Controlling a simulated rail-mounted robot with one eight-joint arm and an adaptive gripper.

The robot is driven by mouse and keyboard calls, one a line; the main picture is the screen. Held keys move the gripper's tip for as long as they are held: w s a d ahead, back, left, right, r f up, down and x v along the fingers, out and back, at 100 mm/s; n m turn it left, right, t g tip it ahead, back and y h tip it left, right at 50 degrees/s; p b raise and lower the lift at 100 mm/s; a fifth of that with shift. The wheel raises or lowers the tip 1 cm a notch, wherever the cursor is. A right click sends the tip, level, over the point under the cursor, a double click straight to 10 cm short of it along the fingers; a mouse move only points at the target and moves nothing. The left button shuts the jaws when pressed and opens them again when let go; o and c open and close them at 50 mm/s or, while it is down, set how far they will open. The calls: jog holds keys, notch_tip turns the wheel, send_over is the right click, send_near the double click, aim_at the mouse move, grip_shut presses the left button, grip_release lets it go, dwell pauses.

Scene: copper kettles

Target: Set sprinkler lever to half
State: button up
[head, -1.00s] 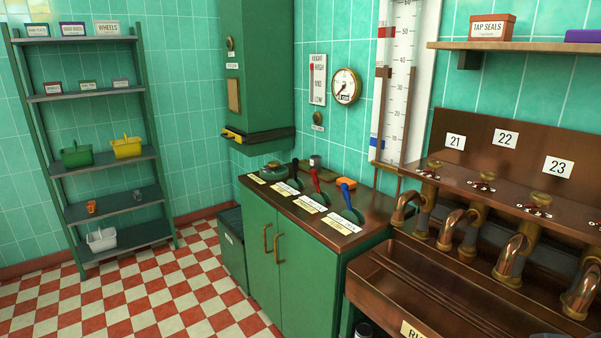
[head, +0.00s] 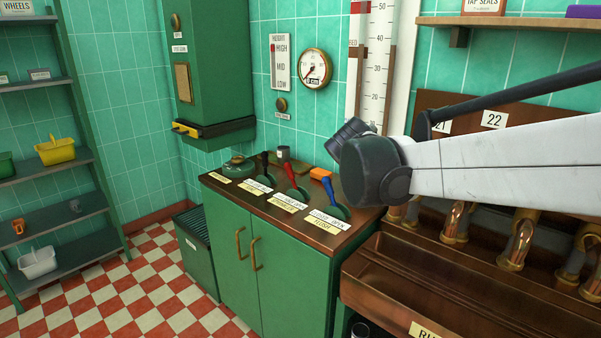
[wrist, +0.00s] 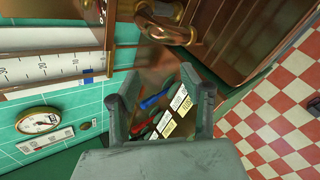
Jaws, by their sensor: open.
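The red lever (head: 293,181) stands on the brown counter (head: 318,232) between a black lever (head: 265,165) and a blue lever (head: 331,194). The small label before the red lever (head: 285,206) seems to read SPRINKLER; the one before the blue lever reads FLUSH. In the wrist view my gripper (wrist: 160,97) is open and empty. The blue lever (wrist: 153,101) and the red lever (wrist: 138,131) show between its fingers, farther off, partly hidden by the gripper body. In the head view my arm reaches in from the right, its dark end right of the levers.
A green round fitting (head: 238,168) and an orange block (head: 321,174) are on the counter. A copper sink (head: 400,285) with several taps is at right. A green wall cabinet (head: 214,70) hangs behind left. A dial gauge (head: 314,68) is on the wall.

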jog(key=w+a+f+n+t+h, duration=0.1)
jog(key=w+a+n, duration=0.45)
jog(key=w, duration=0.35)
jog(key=n+t+h+b, duration=0.15)
jog(key=n+t, duration=0.45)
jog(key=n, duration=0.8)
send_near(287, 172)
jog(key=x, duration=1.1)
jog(key=shift+w+d+b, duration=0.2)
jog(key=shift+w+b, duration=0.1)
jog(key=shift+b, duration=0.05)
grip_shut()
